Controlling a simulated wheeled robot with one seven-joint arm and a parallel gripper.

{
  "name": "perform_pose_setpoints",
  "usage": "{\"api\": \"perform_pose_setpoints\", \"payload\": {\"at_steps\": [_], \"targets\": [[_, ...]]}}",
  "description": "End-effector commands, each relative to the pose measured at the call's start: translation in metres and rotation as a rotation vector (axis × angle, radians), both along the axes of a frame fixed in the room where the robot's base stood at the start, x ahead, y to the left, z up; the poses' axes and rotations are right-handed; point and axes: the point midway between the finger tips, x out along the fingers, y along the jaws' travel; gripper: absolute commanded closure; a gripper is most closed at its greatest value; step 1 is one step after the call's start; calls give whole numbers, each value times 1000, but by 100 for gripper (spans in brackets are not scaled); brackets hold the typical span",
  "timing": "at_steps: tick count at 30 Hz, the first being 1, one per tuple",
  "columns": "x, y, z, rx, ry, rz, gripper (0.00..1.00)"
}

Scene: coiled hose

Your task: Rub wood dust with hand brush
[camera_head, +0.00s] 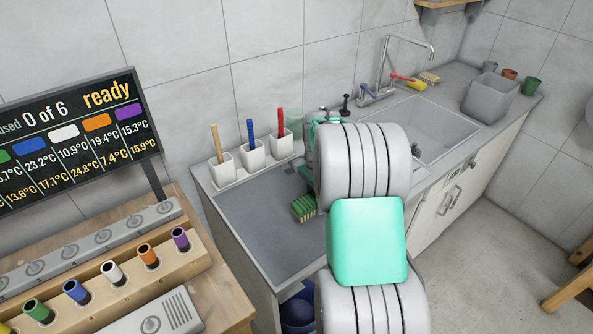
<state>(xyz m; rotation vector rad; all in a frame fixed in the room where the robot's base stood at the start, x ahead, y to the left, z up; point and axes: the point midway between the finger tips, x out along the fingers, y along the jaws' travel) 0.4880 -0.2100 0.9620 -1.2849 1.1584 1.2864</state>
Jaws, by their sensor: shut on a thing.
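A small brush head with green bristles (304,208), which looks like the hand brush, is at the right side of the dark grey work surface (255,240). My gripper (308,175) is mostly hidden behind my own white and teal arm. Only a dark part of it shows, just above the brush, and it is shut on the brush. The brush is at or close to the surface; I cannot tell whether it touches. I cannot make out any wood dust on the visible part of the surface.
White cups hold brown (215,142), blue (250,131) and red (280,121) handles behind the surface. A sink (435,125) with a tap (405,45) lies to the right, beyond it a grey bin (492,98). A rack of coloured tubes (112,272) and a display (75,140) stand left.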

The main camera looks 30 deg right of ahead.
Motion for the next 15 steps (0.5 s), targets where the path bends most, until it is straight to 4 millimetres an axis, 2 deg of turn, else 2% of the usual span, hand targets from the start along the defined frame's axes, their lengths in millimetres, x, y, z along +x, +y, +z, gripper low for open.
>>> {"api": "perform_pose_setpoints", "payload": {"at_steps": [1, 9, 15], "targets": [[0, 0, 8, -1, -1, 1, 93], [1, 2, 32, -1, -1, 3, 93], [1, 2, 37, -1, -1, 4, 93]]}}
